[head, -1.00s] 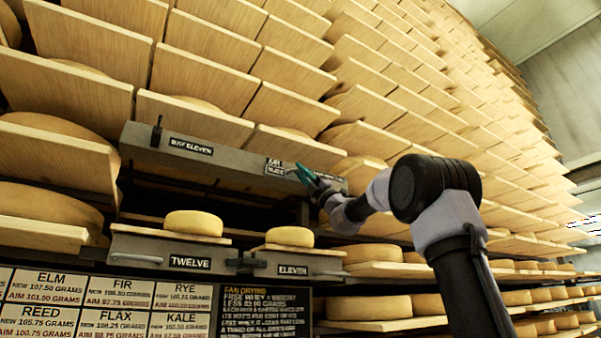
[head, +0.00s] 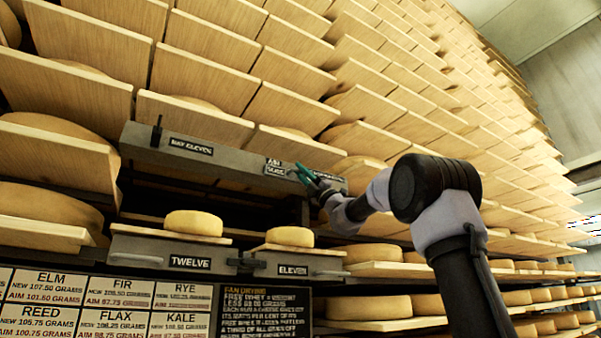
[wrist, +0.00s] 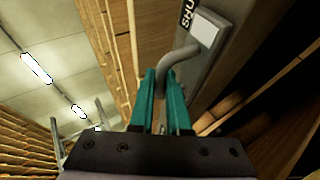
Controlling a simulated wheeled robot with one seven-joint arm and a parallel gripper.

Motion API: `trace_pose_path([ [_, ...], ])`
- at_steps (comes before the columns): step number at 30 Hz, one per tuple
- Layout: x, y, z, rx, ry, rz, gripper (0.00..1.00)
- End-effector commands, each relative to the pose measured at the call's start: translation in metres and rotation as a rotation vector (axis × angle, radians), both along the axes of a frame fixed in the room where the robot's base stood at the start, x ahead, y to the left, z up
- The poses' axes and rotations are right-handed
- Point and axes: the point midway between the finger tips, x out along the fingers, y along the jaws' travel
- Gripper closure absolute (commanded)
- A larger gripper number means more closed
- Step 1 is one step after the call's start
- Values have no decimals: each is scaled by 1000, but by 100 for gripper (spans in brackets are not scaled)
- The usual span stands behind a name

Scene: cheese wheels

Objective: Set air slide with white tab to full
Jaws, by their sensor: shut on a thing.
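My gripper (head: 305,174) with teal fingers is at the front of the grey bay eleven beam (head: 232,160), just right of the small air slide label (head: 275,167). In the wrist view, my gripper (wrist: 166,100) is shut on a bent grey rod (wrist: 181,58) that curves out from the beam. A white tab (wrist: 206,30) shows on the beam face just beyond the rod. A black label, partly cut off and reading "SHU", lies beside it (wrist: 188,14). The fingers hide part of the rod.
Wooden shelf boards (head: 205,70) with cheese wheels rise above and around the beam. A dark gap lies between beam and drawers.

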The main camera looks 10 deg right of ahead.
Motion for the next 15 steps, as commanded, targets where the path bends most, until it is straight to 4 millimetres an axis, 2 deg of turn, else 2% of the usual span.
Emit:
trace_pose_path([
  [11,1,0,-2,-2,4,-1,100],
  [15,5,-10,-2,-2,3,-1,100],
])
